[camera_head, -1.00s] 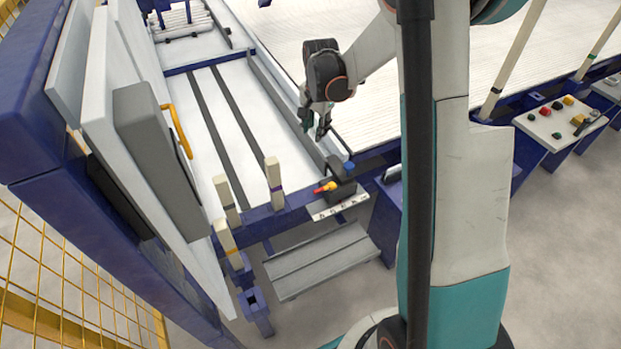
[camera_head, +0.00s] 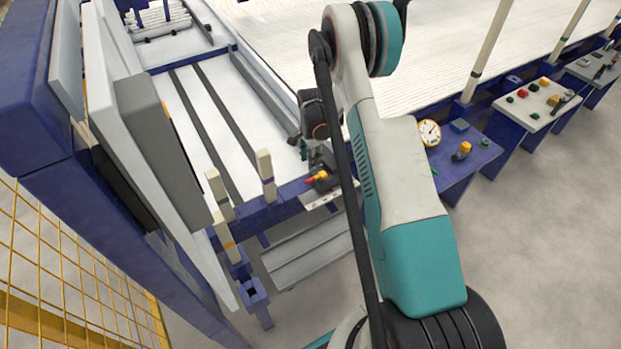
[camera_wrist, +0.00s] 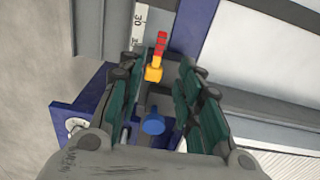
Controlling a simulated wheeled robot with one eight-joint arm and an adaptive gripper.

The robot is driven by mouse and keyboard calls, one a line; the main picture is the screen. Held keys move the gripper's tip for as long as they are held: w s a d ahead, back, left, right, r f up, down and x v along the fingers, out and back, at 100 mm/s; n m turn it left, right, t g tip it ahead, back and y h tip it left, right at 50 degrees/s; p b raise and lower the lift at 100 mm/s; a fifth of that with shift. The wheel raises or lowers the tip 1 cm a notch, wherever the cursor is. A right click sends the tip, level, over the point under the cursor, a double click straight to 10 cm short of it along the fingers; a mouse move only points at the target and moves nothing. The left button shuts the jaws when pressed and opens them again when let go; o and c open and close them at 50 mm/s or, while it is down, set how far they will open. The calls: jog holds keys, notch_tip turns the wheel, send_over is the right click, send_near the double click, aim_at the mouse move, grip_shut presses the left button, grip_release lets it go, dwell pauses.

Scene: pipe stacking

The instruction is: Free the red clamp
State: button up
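The red clamp (camera_wrist: 161,42) is a small red lever on a yellow-orange base, seen between my gripper's fingers in the wrist view, beyond the fingertips. In the head view the red clamp (camera_head: 315,178) sits on a dark block at the front end of the rail, beside a ruler strip. My gripper (camera_wrist: 158,75) is open, with one green-padded finger on each side of the clamp and a gap between them. It looks empty.
A blue knob (camera_wrist: 154,124) lies between the fingers, nearer than the clamp. Pale upright posts (camera_head: 265,172) stand left of the clamp. A panel with a gauge (camera_head: 429,133) is to the right. A grey step (camera_head: 306,250) lies below.

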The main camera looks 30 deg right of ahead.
aim_at(311, 179)
notch_tip(311, 179, down, 10)
jog(key=b, duration=0.3)
grip_shut()
